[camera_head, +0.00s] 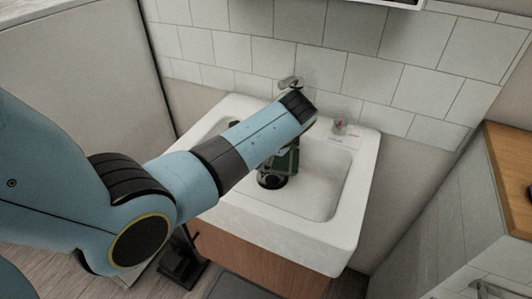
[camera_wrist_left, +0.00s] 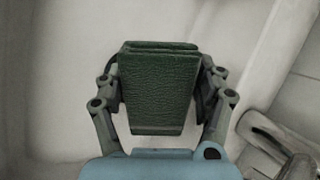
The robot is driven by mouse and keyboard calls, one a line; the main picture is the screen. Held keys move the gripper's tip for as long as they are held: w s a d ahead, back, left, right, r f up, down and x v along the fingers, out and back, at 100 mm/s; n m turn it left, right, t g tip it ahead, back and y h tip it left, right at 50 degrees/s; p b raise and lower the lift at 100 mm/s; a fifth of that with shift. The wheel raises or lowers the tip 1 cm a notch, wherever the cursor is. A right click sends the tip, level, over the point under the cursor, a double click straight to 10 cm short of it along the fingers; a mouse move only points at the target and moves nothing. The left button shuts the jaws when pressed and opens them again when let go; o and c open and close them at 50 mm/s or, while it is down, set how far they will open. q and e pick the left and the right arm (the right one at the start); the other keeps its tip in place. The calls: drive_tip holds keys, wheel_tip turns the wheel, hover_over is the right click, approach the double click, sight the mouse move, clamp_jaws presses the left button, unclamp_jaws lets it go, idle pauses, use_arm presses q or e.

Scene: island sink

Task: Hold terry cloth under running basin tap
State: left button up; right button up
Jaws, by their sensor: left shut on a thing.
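The terry cloth (camera_wrist_left: 160,90) is a dark green, folded, textured pad. My left gripper (camera_wrist_left: 162,80) is shut on it, with a finger on each side, over the white basin (camera_head: 318,190). In the head view the cloth (camera_head: 287,161) shows only as a small green patch below my wrist, which hides much of it. The metal tap (camera_head: 289,82) stands at the back of the basin, partly behind my arm. In the wrist view the tap (camera_wrist_left: 268,140) is at the lower right, apart from the cloth. I can make out no water stream. My right gripper is not in view.
A small clear item with red on it (camera_head: 341,128) sits on the basin's back right rim. White tiles (camera_head: 375,75) rise behind. A wooden-topped counter (camera_head: 510,165) stands to the right. The right part of the basin is free.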

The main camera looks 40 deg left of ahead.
use_arm(q)
drive_tip(key=shift+s+d+r+p, duration=0.1)
drive_tip(key=shift+s+d+p, duration=0.2)
drive_tip(key=shift+s+p, duration=0.3)
drive_tip(key=shift+s+d+r+p, duration=0.1)
drive_tip(key=shift+s+d+p, duration=0.15)
drive_tip(key=shift+s+p, duration=0.3)
drive_tip(key=s+d+p, duration=0.2)
drive_tip(key=s+p, duration=0.1)
drive_tip(key=shift+s+d+f, duration=0.1)
drive_tip(key=shift+s, duration=0.2)
drive_tip(key=shift+s+d+p, duration=0.25)
drive_tip(key=shift+s+p, duration=0.2)
drive_tip(key=shift+p, duration=0.15)
drive_tip(key=shift+d+f, duration=0.1)
